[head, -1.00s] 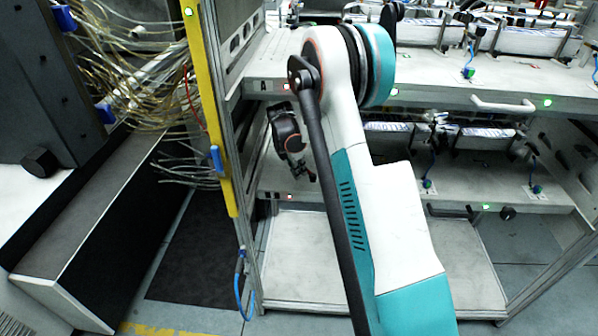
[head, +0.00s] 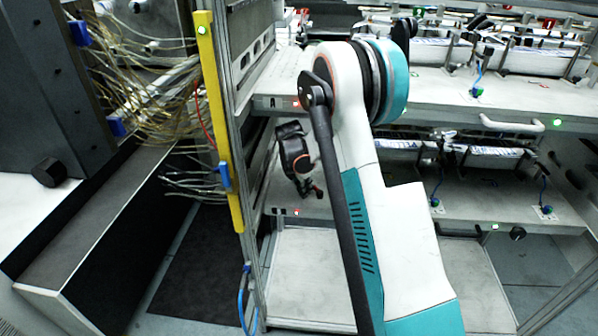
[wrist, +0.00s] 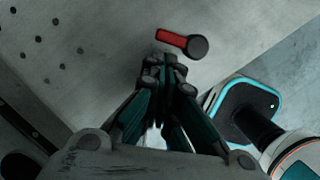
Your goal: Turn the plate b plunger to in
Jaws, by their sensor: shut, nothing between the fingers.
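In the wrist view a short red bar with a round dark knob (wrist: 197,46) at its right end lies on a grey plate, just beyond my fingertips. It may be the plate b plunger, but no letter shows beside it. My gripper (wrist: 167,74) is shut and empty, its tips pointing toward the red bar with a small gap in the picture. In the head view my gripper (head: 316,190) hangs small and dark left of my arm, in front of the rack's lower shelf. The plunger cannot be made out clearly there.
The upper shelf (head: 440,92) carries a label A at its left end. A yellow post (head: 218,125) stands left of the rack. The lower shelf (head: 465,195) holds feeder rows on the right. A white handle (head: 512,126) juts from the upper shelf's front edge.

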